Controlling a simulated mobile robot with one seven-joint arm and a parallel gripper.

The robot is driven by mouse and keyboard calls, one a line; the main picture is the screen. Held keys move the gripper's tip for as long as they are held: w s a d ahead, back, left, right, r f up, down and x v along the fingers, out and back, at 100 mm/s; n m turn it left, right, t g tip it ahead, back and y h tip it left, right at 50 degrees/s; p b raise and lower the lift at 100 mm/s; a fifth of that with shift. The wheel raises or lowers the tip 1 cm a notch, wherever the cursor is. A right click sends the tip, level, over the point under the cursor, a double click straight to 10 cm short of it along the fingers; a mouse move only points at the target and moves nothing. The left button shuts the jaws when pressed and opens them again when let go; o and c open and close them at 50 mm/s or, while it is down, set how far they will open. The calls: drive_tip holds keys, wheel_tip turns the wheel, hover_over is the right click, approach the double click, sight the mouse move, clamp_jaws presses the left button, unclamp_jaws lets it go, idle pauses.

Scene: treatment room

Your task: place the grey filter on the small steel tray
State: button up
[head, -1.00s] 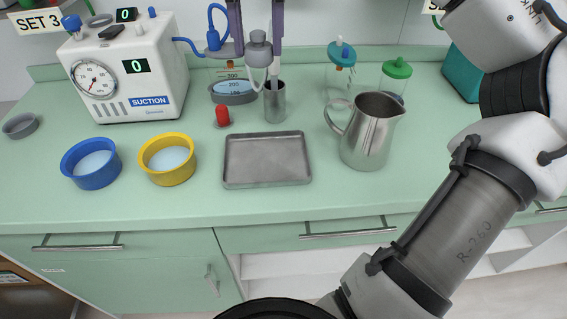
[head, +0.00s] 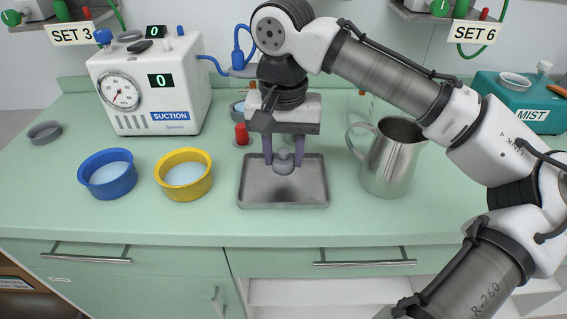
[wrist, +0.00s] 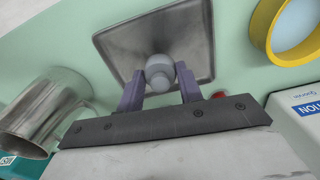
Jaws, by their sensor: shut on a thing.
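The grey filter (head: 284,161) is between the two purple fingers of my gripper (head: 284,160), which is shut on it. The filter is at the small steel tray (head: 312,200), over its middle to rear part. In the wrist view the filter (wrist: 159,72) shows between the fingertips with the tray (wrist: 196,42) behind it. I cannot tell whether its underside touches the tray.
A steel jug (head: 390,160) stands close to the right of the tray. A yellow bowl (head: 184,190) and a blue bowl (head: 107,187) stand to the left. A red-capped item (head: 242,135) is behind the tray's left corner. The white suction unit (head: 150,85) stands at the back left.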

sight(284, 159)
drive_tip(key=shift+f, duration=1.55)
drive_tip(key=o, duration=1)
drive_tip(key=shift+f, duration=0.1)
wheel_tip(284, 159, up, 12)
drive_tip(key=shift+r+p, duration=0.15)
drive_tip(key=shift+p, duration=0.2)
